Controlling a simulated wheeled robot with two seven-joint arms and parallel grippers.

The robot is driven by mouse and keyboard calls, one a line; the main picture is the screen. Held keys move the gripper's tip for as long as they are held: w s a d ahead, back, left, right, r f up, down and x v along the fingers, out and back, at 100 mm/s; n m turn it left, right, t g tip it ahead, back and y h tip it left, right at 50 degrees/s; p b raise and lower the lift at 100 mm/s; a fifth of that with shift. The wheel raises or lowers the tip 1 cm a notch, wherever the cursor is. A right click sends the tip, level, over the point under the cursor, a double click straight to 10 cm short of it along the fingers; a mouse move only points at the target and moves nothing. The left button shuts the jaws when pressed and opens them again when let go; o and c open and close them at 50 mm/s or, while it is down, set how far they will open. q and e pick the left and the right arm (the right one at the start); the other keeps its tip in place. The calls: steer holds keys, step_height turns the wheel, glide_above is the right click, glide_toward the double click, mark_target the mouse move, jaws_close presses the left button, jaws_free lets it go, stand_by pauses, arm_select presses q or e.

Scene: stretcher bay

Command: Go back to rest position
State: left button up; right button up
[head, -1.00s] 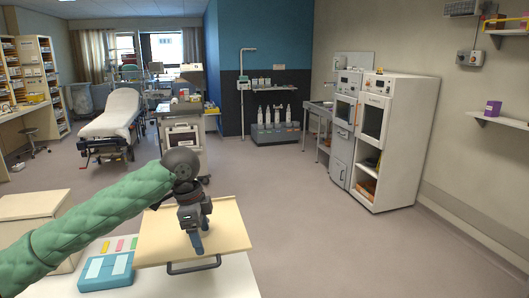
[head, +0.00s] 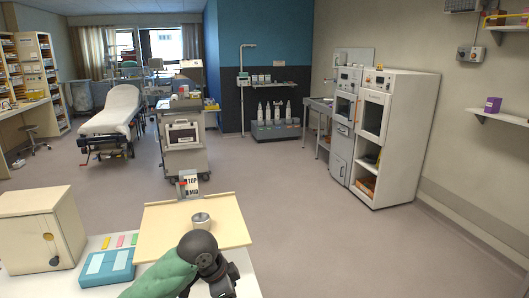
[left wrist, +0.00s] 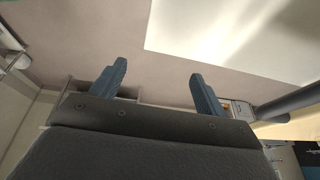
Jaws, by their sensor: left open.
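My left arm, in a green sleeve, comes in at the bottom of the head view, with its dark wrist low in front of the tray. In the left wrist view my left gripper (left wrist: 158,88) has its two blue fingers wide apart with nothing between them. The gripper is apart from the small metal tin (head: 201,221), which stands on the wooden tray (head: 155,240). My right gripper is in neither view.
The tray lies on a white table (head: 245,268). A cream cabinet (head: 40,230) and a blue case (head: 108,267) stand at its left. Open floor (head: 300,220) lies beyond; a stretcher (head: 110,112) is farther back.

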arm_select(q)
steer(key=s+a+f+n+t, duration=0.2)
steer(key=s+f+n, duration=0.4)
steer(key=s+f, duration=0.55)
steer(key=s+a+f+n+y, duration=0.2)
steer(key=s+a+f+n, duration=0.15)
steer(key=s+a, duration=0.35)
steer(key=s+a+f+n+y, duration=0.25)
steer(key=s+a+f, duration=0.2)
steer(key=s, duration=0.45)
step_height(320, 180, down, 27)
steer(key=w+d+g+b, duration=0.1)
steer(key=w+d, duration=0.1)
steer(key=s+f, duration=0.4)
steer(key=f, duration=0.8)
steer(key=s+f+g+b, duration=0.1)
steer(key=s+f, duration=0.3)
steer(key=f, duration=0.7)
steer(key=shift+f+h, duration=0.35)
steer(key=shift+h, duration=0.1)
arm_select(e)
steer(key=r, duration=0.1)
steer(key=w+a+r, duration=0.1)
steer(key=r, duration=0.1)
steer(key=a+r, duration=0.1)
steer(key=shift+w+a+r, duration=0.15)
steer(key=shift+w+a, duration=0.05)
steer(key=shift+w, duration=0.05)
